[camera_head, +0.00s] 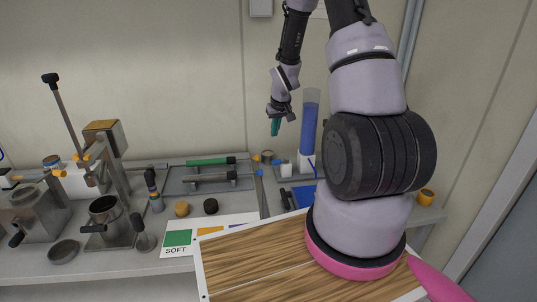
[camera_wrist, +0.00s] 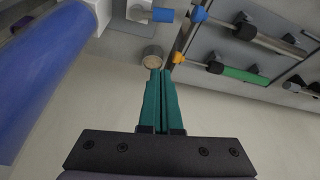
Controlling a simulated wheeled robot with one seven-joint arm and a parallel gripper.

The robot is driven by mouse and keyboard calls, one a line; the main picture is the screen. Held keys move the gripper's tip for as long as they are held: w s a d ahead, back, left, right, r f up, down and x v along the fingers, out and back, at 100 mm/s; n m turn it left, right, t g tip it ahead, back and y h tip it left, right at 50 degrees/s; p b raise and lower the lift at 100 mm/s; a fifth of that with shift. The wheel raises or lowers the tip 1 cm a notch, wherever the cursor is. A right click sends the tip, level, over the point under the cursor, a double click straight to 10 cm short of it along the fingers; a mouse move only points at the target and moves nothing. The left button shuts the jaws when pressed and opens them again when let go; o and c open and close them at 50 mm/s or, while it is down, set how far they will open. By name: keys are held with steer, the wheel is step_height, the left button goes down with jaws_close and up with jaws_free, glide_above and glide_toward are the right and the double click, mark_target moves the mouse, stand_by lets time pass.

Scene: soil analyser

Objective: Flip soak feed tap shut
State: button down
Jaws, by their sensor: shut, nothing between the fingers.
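My gripper (camera_head: 275,130) has teal fingers, shut together with nothing between them. It hangs above the back of the bench, left of the tall blue column (camera_head: 308,132). In the wrist view the fingertips (camera_wrist: 160,74) point toward a small round tan-topped pot (camera_wrist: 151,57), apart from it as far as I can tell. A grey pipe beside the pot carries an orange fitting (camera_wrist: 178,57) and a blue fitting (camera_wrist: 198,14). I cannot tell which fitting, if either, is the soak feed tap, or how its handle stands.
The blue column (camera_wrist: 38,75) is close on the left in the wrist view. Green-handled (camera_head: 207,161) and grey rods lie on a grey panel. A lever press (camera_head: 105,150) and metal cups stand at the left. A wooden board (camera_head: 255,262) lies in front.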

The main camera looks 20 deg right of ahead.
mark_target(279, 162)
steer(key=shift+a+f, duration=0.1)
steer(key=shift+f, duration=0.1)
step_height(279, 162, down, 10)
steer(key=shift+s, duration=0.25)
stand_by(0.6)
